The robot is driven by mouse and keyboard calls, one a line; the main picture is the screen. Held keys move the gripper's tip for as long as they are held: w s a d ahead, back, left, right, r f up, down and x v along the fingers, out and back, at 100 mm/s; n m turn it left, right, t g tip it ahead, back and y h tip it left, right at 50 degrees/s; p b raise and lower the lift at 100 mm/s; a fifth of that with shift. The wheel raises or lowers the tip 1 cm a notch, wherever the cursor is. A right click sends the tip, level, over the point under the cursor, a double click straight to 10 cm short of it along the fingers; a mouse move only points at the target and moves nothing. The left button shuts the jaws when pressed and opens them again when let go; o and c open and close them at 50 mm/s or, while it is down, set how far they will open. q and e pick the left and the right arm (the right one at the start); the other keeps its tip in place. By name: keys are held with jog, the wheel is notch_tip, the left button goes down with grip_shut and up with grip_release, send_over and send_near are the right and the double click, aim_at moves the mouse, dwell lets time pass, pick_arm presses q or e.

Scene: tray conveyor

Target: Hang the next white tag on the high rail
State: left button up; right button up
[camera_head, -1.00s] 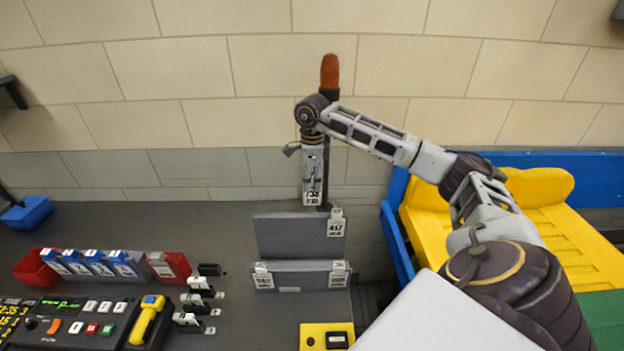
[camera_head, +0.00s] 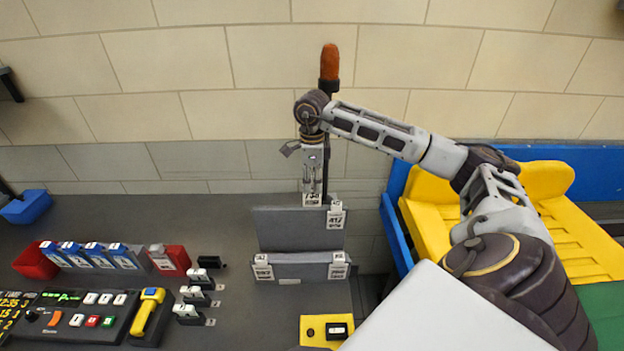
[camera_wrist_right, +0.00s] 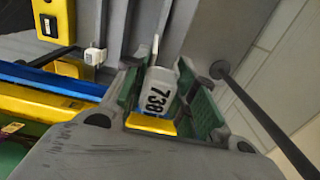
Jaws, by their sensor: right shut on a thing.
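My right gripper (camera_head: 313,190) is shut on a white tag (camera_head: 312,200) just above the top edge of the high rail (camera_head: 290,228), right of its middle. In the right wrist view the tag (camera_wrist_right: 158,92), marked 738, sits between the green-padded fingers (camera_wrist_right: 165,105). Whether it touches the rail is unclear. Another white tag (camera_head: 335,218), marked 417, hangs at the right end of the high rail. On the lower rail (camera_head: 300,271), white tags hang at the left (camera_head: 262,267) and right (camera_head: 338,266) ends. My left gripper is not in view.
Holders with white tags (camera_head: 195,297) stand left of the rails. A dark post with an orange top (camera_head: 330,62) rises behind the gripper.

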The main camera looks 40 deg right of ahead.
aim_at(312, 206)
jog(key=shift+s+a, duration=0.35)
jog(key=shift+s, duration=0.1)
jog(key=shift+f, duration=0.2)
jog(key=shift+f+b, duration=1.75)
jog(key=shift+f, duration=1.1)
jog(key=shift+f+b, duration=1.35)
jog(key=shift+f, duration=0.35)
jog(key=o, duration=1.1)
